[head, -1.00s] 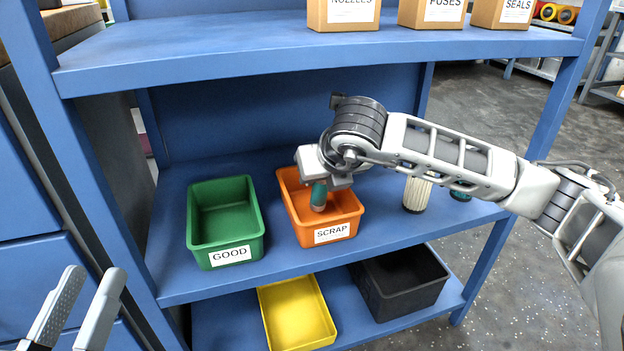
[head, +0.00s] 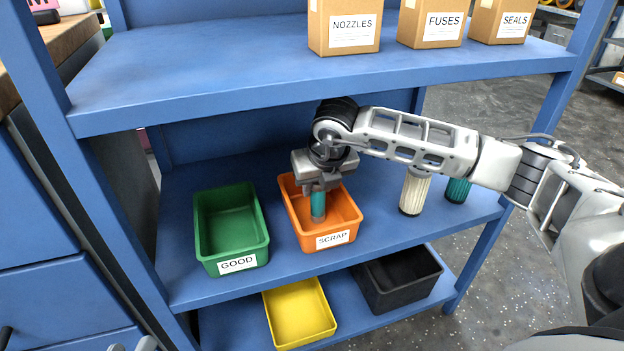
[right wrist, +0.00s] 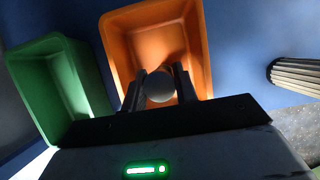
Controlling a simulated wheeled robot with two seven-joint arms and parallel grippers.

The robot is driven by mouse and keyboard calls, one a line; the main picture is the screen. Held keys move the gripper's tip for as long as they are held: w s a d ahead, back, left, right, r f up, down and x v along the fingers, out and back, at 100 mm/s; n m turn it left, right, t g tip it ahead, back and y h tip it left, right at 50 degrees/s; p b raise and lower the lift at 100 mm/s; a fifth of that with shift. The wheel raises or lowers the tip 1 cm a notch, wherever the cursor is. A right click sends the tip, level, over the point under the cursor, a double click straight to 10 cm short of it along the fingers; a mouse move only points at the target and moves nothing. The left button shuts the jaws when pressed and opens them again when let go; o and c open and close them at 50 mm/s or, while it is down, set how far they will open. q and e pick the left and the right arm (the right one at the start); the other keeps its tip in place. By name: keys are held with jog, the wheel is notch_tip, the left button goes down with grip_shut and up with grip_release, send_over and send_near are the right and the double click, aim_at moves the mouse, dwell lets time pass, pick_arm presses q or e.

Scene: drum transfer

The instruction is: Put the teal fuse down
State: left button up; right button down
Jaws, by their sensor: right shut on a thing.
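The teal fuse (head: 318,204) has a grey lower end and hangs upright inside the orange SCRAP bin (head: 352,210). My right gripper (head: 318,188) is above the bin, shut on the fuse's upper part. In the right wrist view the fuse's round grey end (right wrist: 159,86) shows between the two fingers, with the orange bin (right wrist: 195,40) around it. I cannot tell whether the fuse touches the bin floor. My left gripper (head: 131,345) shows only its fingertips at the bottom left edge, apart and empty.
A green GOOD bin (head: 262,225) stands left of the orange one. A cream ribbed cylinder (head: 414,192) and another teal cylinder (head: 457,190) stand to the right. Yellow (head: 300,312) and black (head: 395,300) bins are on the shelf below. Labelled boxes (head: 345,28) stand above.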

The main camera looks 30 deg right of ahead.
jog(key=c, duration=1.1)
grip_release()
jog(key=shift+r, duration=0.1)
